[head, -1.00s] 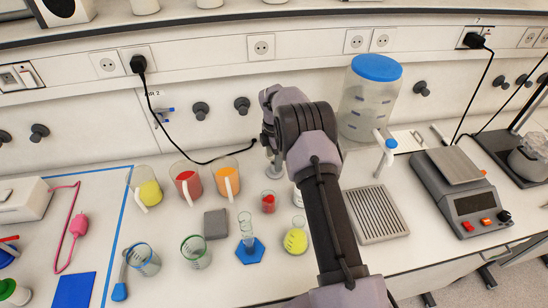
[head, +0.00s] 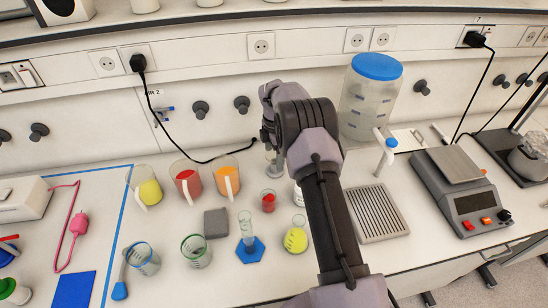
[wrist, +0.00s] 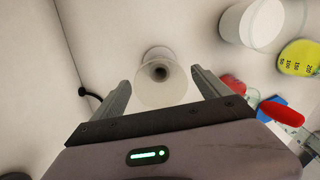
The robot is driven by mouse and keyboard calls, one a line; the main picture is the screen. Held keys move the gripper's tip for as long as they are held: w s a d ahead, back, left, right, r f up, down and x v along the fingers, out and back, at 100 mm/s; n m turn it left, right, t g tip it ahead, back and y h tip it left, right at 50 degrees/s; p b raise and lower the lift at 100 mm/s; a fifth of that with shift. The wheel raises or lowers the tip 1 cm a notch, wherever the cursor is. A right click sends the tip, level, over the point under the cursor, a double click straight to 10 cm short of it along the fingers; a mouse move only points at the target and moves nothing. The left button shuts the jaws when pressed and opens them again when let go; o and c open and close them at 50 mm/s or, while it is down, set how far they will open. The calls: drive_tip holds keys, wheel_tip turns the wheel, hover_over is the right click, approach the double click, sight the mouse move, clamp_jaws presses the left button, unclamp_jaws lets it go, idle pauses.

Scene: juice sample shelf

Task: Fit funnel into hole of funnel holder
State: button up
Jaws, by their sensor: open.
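A pale, translucent funnel (wrist: 162,88) shows in the wrist view between the two fingers of my gripper (wrist: 159,77), with a dark round opening at its middle. My gripper is open, with a gap between the funnel and each finger. A pale round rim shows just behind the funnel and may be the funnel holder; I cannot tell how deep the funnel sits in it. In the head view my gripper (head: 267,138) is near the back wall, mostly hidden by my arm. A greyish clear piece (head: 277,163) shows below it, partly covered.
Beakers of yellow (head: 148,190), red (head: 187,182) and orange (head: 227,181) liquid stand left of my arm. A blue-based cylinder (head: 248,245) and a yellow flask (head: 296,238) stand nearer. A blue-lidded tank (head: 366,100) and drain tray (head: 376,213) are at right.

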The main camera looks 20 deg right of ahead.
wheel_tip(320, 180, up, 16)
drive_tip(key=p, duration=0.2)
drive_tip(key=shift+p, duration=0.35)
drive_tip(key=s+a+r+m+t+b, duration=0.2)
drive_tip(key=s+a+r+m+b, duration=0.35)
drive_tip(key=s, duration=0.35)
drive_tip(key=s+a+r+m+t+b, duration=0.1)
drive_tip(key=s+a+r+m+b, duration=0.4)
drive_tip(key=s, duration=0.4)
drive_tip(key=s+a+f+m+t+b, duration=0.1)
drive_tip(key=s+a+f+m+b, duration=0.1)
drive_tip(key=s, duration=0.4)
drive_tip(key=s+a+f+m+t+y+b, duration=0.1)
drive_tip(key=s+a+f+m+b, duration=0.1)
drive_tip(key=s+f+m, duration=0.3)
drive_tip(key=s+a+f+m+y+b, duration=0.1)
drive_tip(key=s+f+m, duration=0.3)
drive_tip(key=s, duration=0.5)
drive_tip(key=shift+a+m+t+b, duration=0.4)
drive_tip(key=shift+a+m+b, duration=0.05)
drive_tip(key=shift+b, duration=0.2)
